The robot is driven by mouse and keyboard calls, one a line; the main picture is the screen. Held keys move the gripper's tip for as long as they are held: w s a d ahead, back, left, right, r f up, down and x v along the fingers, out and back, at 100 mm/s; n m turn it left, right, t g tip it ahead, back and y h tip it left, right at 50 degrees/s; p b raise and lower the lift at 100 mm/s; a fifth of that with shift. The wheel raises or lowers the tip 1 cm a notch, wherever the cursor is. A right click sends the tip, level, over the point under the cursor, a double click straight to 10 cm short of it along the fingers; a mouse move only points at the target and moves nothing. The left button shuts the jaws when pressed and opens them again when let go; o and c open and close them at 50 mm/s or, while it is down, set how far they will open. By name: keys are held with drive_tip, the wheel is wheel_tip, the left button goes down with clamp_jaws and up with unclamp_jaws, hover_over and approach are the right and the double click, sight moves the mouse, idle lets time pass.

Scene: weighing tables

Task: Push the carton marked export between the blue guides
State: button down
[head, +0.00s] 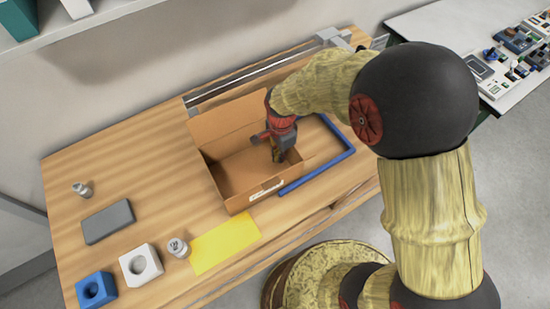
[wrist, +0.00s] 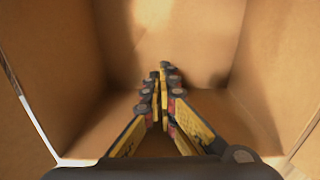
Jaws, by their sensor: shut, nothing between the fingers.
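An open brown carton (head: 230,183) stands on the wooden table, with a white label (head: 265,191) on its front wall; the print is too small to read. The blue guides (head: 322,171) lie on the table at its right and make an angled frame. The carton's right side is close to the guides; I cannot tell whether they touch. My gripper (head: 278,158) is inside the carton, toward its right side, pointing down. In the wrist view my gripper (wrist: 161,88) is shut and empty, with the carton's inner walls (wrist: 185,40) around it.
A yellow sheet (head: 225,243) lies left of the carton. Further left are a grey block (head: 108,221), a white block (head: 141,264), a blue block (head: 96,289) and two metal weights (head: 178,248), (head: 83,189). A metal rail (head: 260,75) runs along the back.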

drive_tip(key=shift+d, duration=0.1)
drive_tip(key=w+d+p, duration=0.1)
drive_tip(key=w+d, duration=0.2)
drive_tip(key=d, duration=0.3)
drive_tip(key=w+d+p, duration=0.1)
drive_tip(key=w+d, duration=0.2)
drive_tip(key=d, duration=0.3)
drive_tip(key=w+d+p, duration=0.1)
drive_tip(key=w+d, duration=0.2)
drive_tip(key=d, duration=0.3)
drive_tip(key=shift+w, duration=0.4)
drive_tip(key=shift+a, duration=0.1)
